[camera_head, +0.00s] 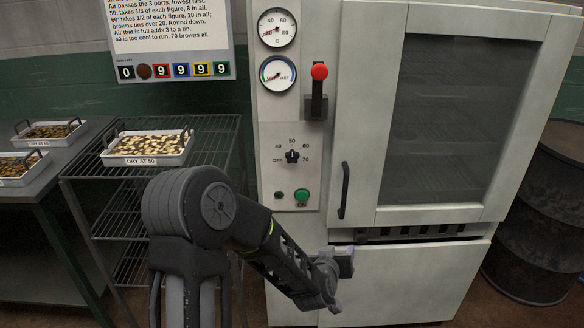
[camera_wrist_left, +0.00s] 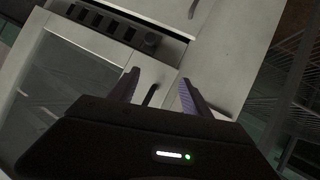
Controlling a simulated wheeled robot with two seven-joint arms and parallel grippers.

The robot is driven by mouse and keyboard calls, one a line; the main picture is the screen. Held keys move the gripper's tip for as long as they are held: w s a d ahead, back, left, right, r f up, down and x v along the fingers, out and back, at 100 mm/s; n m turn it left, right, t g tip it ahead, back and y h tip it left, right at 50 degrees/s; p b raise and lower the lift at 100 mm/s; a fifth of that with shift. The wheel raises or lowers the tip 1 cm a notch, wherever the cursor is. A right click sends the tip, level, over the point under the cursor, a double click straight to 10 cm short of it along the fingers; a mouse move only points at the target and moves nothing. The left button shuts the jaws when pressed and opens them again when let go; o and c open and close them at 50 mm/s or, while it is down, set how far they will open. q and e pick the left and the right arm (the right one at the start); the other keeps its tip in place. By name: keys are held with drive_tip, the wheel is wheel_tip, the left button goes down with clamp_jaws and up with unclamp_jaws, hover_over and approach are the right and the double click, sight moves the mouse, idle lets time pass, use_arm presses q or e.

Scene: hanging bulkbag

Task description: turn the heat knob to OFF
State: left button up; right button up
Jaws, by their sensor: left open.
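The heat knob (camera_head: 292,156) is a small black knob on the cabinet's control panel, with OFF at lower left, 40, 50 and 60 around the top, and 70 at lower right. Its pointer is too small to read surely. My left gripper (camera_head: 342,279) is below and right of the knob, in front of the lower cabinet panel, apart from the knob. In the left wrist view, my left gripper (camera_wrist_left: 158,91) has its two fingers spread with nothing held between them. I cannot make out the knob in that view. My right gripper is not in view.
A green button (camera_head: 301,196) sits below the knob, and a red-topped lever (camera_head: 319,90) above it. The door handle (camera_head: 344,190) sticks out at right. Two gauges (camera_head: 277,28) are higher up. A wire rack (camera_head: 215,130) with a tray (camera_head: 146,160) stands at left.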

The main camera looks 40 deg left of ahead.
use_arm(q)
drive_tip(key=w+a+r+n+t+y, duration=0.1)
drive_tip(key=a+r+n+y, duration=0.15)
drive_tip(key=a+r, duration=0.45)
drive_tip(key=n+t+y+b, duration=0.1)
drive_tip(key=n+y, duration=0.1)
drive_tip(key=y, duration=0.3)
approach(292, 157)
drive_tip(key=shift+w+a+f, duration=0.1)
drive_tip(key=shift+w+a, duration=0.25)
drive_tip(key=shift+w, duration=0.05)
drive_tip(key=shift+w, duration=0.1)
drive_tip(key=p+x, duration=0.1)
drive_tip(key=x, duration=0.6)
drive_tip(key=shift+w+a, duration=0.25)
clamp_jaws()
